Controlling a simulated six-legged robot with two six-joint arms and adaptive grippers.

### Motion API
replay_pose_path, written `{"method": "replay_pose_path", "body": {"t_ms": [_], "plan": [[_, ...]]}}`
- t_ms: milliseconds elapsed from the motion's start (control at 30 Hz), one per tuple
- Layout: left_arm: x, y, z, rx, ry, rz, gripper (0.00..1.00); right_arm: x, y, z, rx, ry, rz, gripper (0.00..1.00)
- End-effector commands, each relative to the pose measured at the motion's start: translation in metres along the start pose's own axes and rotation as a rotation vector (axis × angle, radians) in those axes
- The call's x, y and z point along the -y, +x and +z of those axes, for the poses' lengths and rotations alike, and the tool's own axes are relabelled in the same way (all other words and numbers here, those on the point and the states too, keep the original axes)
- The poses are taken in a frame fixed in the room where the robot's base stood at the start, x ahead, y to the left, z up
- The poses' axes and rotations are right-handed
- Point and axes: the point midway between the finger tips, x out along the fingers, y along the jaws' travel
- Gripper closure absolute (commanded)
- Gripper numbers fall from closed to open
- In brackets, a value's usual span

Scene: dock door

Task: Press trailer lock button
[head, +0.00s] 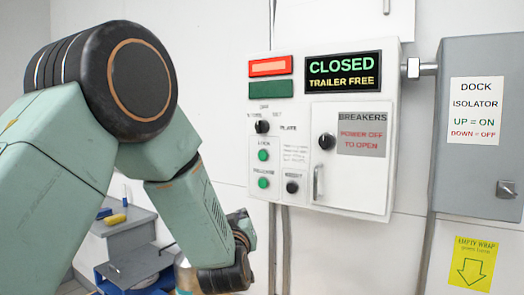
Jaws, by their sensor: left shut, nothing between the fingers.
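The control box (348,120) is a white panel on the wall. Two green buttons sit on its left side: an upper one (263,155) under a label that seems to read LOCK, and a lower one (263,183) under a label like RELEASE. The display (343,73) reads CLOSED and TRAILER FREE. The upper lamp (270,66) is lit red; the green lamp (270,89) below looks dark. My left gripper (243,228) is shut and empty, low and left of the buttons, apparently not touching the box. Its fingertips are partly hidden by my wrist. My right gripper is not in view.
Black knobs (262,127) and (292,187) sit close to the green buttons. The breakers door (350,158) with its handle is right of them. A grey dock isolator box (478,125) hangs at the right. A grey stand (130,238) with small items is at lower left.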

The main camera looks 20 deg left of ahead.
Motion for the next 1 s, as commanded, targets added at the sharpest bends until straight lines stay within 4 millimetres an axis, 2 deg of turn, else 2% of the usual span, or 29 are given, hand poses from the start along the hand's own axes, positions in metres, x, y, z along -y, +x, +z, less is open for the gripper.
{"method": "replay_pose_path", "body": {"t_ms": [33,100,200,300,433,767,1000], "plan": [[-0.007,0.004,-0.03,-0.056,-0.026,0.002,1.0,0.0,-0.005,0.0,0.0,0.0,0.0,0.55],[-0.014,0.008,-0.062,-0.12,-0.055,0.002,1.0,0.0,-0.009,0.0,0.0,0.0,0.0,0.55],[-0.02,0.01,-0.096,-0.191,-0.088,0.002,1.0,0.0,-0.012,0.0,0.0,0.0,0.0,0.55],[-0.023,0.01,-0.117,-0.232,-0.109,0.002,1.0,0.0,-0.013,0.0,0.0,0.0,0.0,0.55],[-0.025,0.011,-0.126,-0.254,-0.119,0.001,1.0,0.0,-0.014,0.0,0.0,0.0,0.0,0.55],[-0.025,0.011,-0.126,-0.253,-0.119,0.002,1.0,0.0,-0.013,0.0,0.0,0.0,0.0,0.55],[-0.034,0.028,-0.123,-0.254,-0.117,0.002,1.0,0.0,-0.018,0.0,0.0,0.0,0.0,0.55]]}}
